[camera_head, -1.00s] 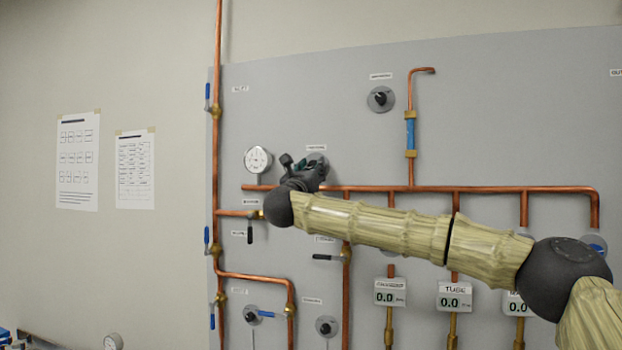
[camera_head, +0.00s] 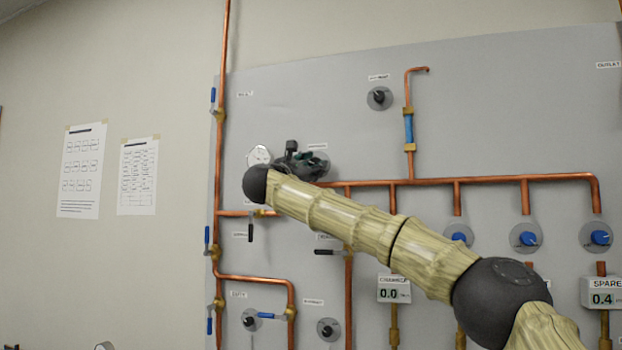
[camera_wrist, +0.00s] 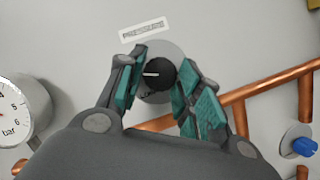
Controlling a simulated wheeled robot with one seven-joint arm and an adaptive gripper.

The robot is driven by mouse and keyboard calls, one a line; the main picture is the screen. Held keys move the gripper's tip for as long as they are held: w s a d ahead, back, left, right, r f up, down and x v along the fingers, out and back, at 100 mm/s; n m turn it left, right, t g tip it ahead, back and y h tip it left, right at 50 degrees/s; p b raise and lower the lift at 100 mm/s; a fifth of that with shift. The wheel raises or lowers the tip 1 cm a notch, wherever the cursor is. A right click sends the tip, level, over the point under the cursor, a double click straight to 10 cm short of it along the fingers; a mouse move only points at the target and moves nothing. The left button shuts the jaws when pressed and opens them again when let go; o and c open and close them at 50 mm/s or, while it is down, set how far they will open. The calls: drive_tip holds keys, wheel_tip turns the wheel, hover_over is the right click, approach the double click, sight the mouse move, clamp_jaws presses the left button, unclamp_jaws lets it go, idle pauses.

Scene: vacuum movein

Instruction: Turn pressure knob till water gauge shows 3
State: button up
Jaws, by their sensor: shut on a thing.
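The black pressure knob (camera_wrist: 158,74) sits on a round grey plate under a small label in the wrist view. It has a white pointer line. My gripper (camera_wrist: 155,84) has its teal-padded fingers on both sides of the knob and is shut on it. In the head view my gripper (camera_head: 308,163) covers the knob. The round white gauge (camera_head: 259,156) is left of my gripper, partly covered by it. In the wrist view the gauge (camera_wrist: 20,108) is cut by the left edge. Numbers 4 to 6 and "bar" show; I cannot read the needle.
Copper pipes (camera_head: 450,183) run below my gripper. Another black knob (camera_head: 379,97) is up right. Blue knobs (camera_head: 526,239) are at right. A black-handled valve (camera_head: 250,232) hangs below. Displays read 0.0 (camera_head: 393,289) and 0.4 (camera_head: 603,292). Wall at left is free except two sheets.

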drive_tip(key=m+g, duration=0.1)
drive_tip(key=m, duration=0.2)
drive_tip(key=m+g+h+b, duration=0.1)
drive_tip(key=m, duration=0.3)
drive_tip(key=shift+a+r+g, duration=0.15)
drive_tip(key=shift+a+g, duration=0.05)
drive_tip(key=shift+g, duration=0.2)
drive_tip(key=m+g, duration=0.1)
drive_tip(key=m, duration=0.3)
drive_tip(key=shift+r+g, duration=0.2)
drive_tip(key=shift+g, duration=0.2)
drive_tip(key=shift+w+m+g+y+p, duration=0.1)
drive_tip(key=shift+m+g+y+p, duration=0.35)
drive_tip(key=shift+m, duration=1.15)
drive_tip(key=o, duration=1)
